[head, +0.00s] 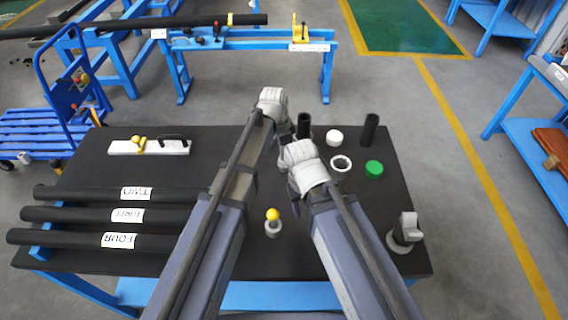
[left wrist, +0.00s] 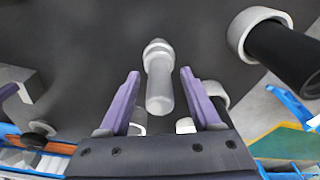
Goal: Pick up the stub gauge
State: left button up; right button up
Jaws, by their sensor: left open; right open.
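The stub gauge (left wrist: 159,88) is a pale grey round-tipped pin with a collar, in the left wrist view. My left gripper (left wrist: 159,73) is open, its two purple fingers on either side of the pin's near end with a gap on each side. In the head view the gauge is not seen; my arms cover that part of the table. My right gripper (head: 297,155) is over the middle of the table, its fingers mostly hidden by its own wrist.
The black table (head: 350,245) holds labelled black tubes (head: 130,215) at left. A yellow-knobbed piece (head: 272,222), black cylinder (head: 370,129), white cap (head: 334,137), white ring (head: 341,163), green cap (head: 374,168) and grey fitting (head: 405,233) stand around my arms.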

pick_arm(q)
grip_shut()
dwell(0.4)
jog(key=shift+r, duration=0.1)
dwell(0.8)
